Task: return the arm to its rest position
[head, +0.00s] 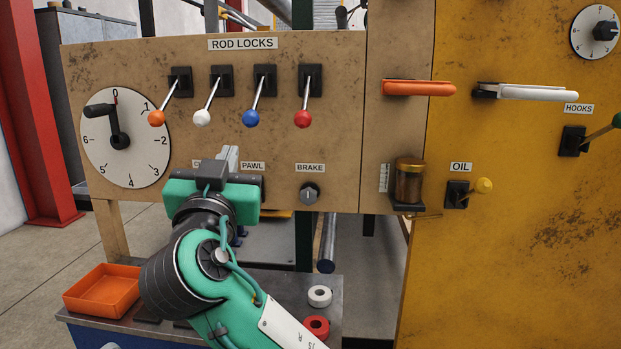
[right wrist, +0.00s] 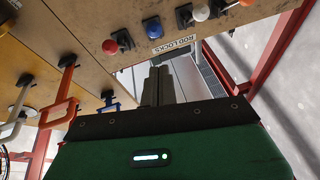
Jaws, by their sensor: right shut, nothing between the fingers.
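My right arm, green with a dark wrist, reaches up from the bottom of the head view. My right gripper (head: 229,156) is in front of the lower part of the tan panel (head: 330,140), below the rod lock levers, and covers part of a label beside the PAWL label. In the right wrist view its fingers (right wrist: 157,86) are together, with nothing between them. My left gripper is not in view.
Four levers with orange (head: 156,118), white (head: 202,118), blue (head: 251,118) and red (head: 303,119) knobs stick out above the gripper. A dial (head: 150,150) is left. An orange tray (head: 103,291) and white (head: 320,296) and red (head: 316,327) rings lie on the bench below.

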